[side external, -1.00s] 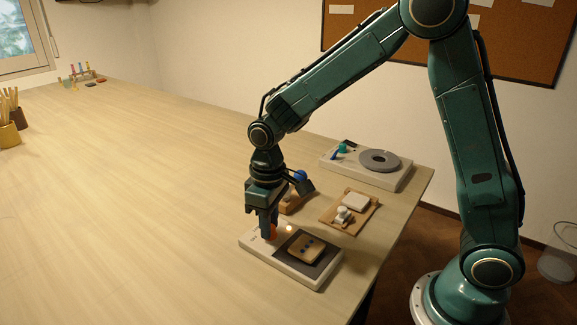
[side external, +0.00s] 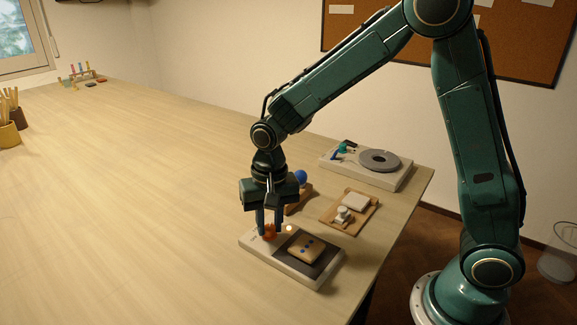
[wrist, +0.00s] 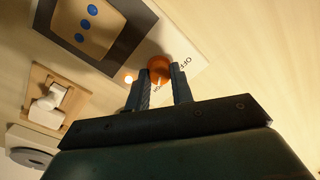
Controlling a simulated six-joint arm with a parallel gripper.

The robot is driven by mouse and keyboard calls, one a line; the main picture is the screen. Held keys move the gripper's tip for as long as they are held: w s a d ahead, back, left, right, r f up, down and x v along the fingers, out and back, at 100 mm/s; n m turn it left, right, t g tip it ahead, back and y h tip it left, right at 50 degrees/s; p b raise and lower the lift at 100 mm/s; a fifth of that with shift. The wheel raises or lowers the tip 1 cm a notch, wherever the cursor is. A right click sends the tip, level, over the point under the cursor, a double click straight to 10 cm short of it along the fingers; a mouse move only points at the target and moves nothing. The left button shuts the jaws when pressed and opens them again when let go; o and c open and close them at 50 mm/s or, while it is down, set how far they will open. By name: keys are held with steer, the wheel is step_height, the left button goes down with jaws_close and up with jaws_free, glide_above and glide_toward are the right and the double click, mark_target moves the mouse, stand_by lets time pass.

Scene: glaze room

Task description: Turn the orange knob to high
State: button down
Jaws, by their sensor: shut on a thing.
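The orange knob (side external: 269,231) sits on the left end of a pale control base (side external: 258,252) with a dark plate. My gripper (side external: 270,231) points down with one finger on each side of the knob, shut on it. In the wrist view, the knob (wrist: 159,66) shows between the two fingertips (wrist: 161,77). The letters OFF (wrist: 185,63) are printed beside it. Another label near the fingers is partly hidden. I cannot read which mark the knob points to. A small lamp (wrist: 128,79) beside the knob glows.
A wooden tile (side external: 306,248) with blue dots lies on the dark plate. Behind stand a wooden piece with a blue ball (side external: 301,177), a wooden board (side external: 330,211) with white parts, and a base with a grey disc (side external: 379,160).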

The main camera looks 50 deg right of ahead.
mark_target(272, 226)
steer(key=shift+m, duration=0.5)
steer(key=c, duration=1.2)
jaws_free()
steer(key=shift+r, duration=0.1)
step_height(272, 226, up, 14)
steer(key=shift+s+d, duration=0.15)
steer(key=shift+d, duration=0.05)
steer(key=s+d+r+n+t, duration=0.1)
steer(key=s+d+n+t, duration=0.1)
steer(key=s, duration=0.8)
steer(key=s+d+r+n+t, duration=0.1)
steer(key=s+d+n+t, duration=0.2)
steer(key=s+n, duration=0.3)
steer(key=s+d, duration=0.1)
steer(key=s, duration=0.3)
steer(key=shift+s+d, duration=0.2)
steer(key=shift+d, duration=0.15)
